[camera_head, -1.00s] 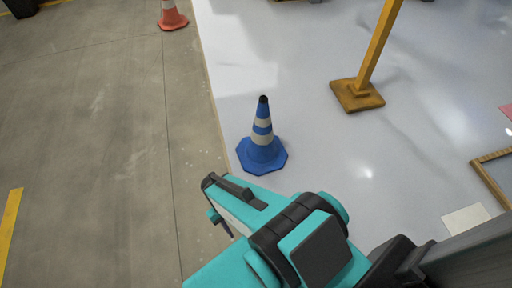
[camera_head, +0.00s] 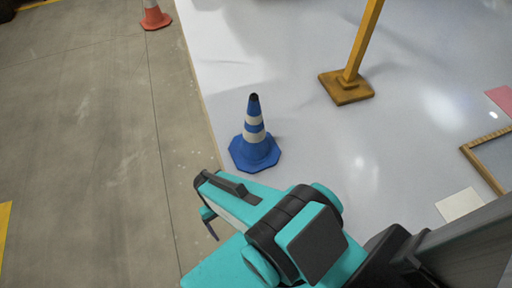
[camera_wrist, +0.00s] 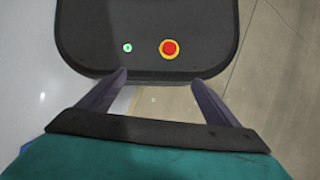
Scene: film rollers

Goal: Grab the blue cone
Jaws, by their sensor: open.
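The blue cone (camera_head: 254,150) has white bands and a dark tip. It stands upright on the pale glossy floor, near that floor's left edge, in the head view. My gripper shows in the wrist view (camera_wrist: 158,92) with its two dark fingers spread apart and nothing between them. In the head view my arm lies in front of the cone and below it in the picture, and only a dark finger (camera_head: 211,230) shows at its left. The gripper is apart from the cone.
An orange and white cone (camera_head: 155,17) stands at the back left on the grey concrete floor (camera_head: 90,130). A yellow post on a square base (camera_head: 346,88) stands right of the blue cone. A wooden frame (camera_head: 486,164) and a white sheet (camera_head: 460,204) lie at the right.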

